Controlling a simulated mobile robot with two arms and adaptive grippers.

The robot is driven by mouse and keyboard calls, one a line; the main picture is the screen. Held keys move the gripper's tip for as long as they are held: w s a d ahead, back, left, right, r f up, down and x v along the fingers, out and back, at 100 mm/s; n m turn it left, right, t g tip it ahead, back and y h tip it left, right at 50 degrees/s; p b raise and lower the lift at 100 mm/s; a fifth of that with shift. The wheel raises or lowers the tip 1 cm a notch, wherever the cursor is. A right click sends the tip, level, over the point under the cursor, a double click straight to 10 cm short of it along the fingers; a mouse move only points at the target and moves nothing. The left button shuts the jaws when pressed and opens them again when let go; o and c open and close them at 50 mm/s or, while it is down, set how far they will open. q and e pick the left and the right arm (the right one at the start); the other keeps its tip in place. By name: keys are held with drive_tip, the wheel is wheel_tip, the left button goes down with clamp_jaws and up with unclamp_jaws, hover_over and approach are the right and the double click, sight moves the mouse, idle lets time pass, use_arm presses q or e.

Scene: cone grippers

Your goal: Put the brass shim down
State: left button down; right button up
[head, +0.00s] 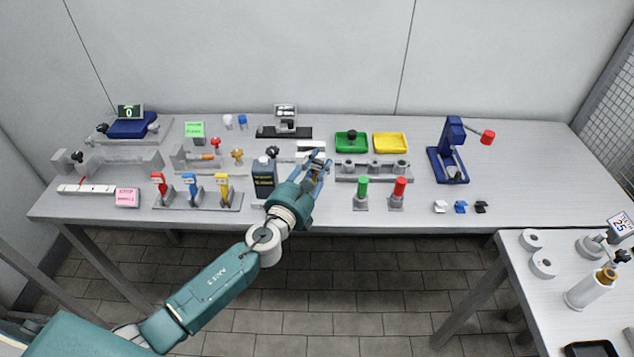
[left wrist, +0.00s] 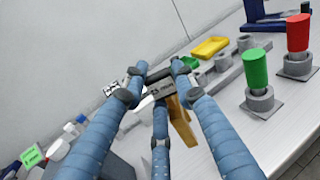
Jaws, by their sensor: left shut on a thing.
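My left gripper (head: 319,166) is over the middle of the bench, just behind the dark bottle and left of the grey row of round holders. In the left wrist view its fingers (left wrist: 155,82) are closed together on the brass shim (left wrist: 181,118), a flat golden piece that hangs below the fingertips. Part of the shim is hidden by the fingers. In the head view the shim is mostly covered by the gripper. The wrist view does not show clearly whether the shim touches anything below. My right gripper is not in view.
The dark bottle (head: 264,178) stands close left of my gripper. The holder row (head: 374,172), green tray (head: 351,142) and yellow tray (head: 390,143) are to its right. Green (head: 361,193) and red (head: 398,193) cylinders stand in front. Bare bench lies right of the blue press (head: 448,153).

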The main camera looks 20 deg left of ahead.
use_arm(q)
wheel_tip(320, 180, down, 4)
drive_tip(key=b, duration=0.2)
drive_tip(key=shift+f+b, duration=0.1)
drive_tip(key=shift+b, duration=0.25)
drive_tip(key=shift+f, duration=0.1)
drive_tip(key=c, duration=1.4)
unclamp_jaws()
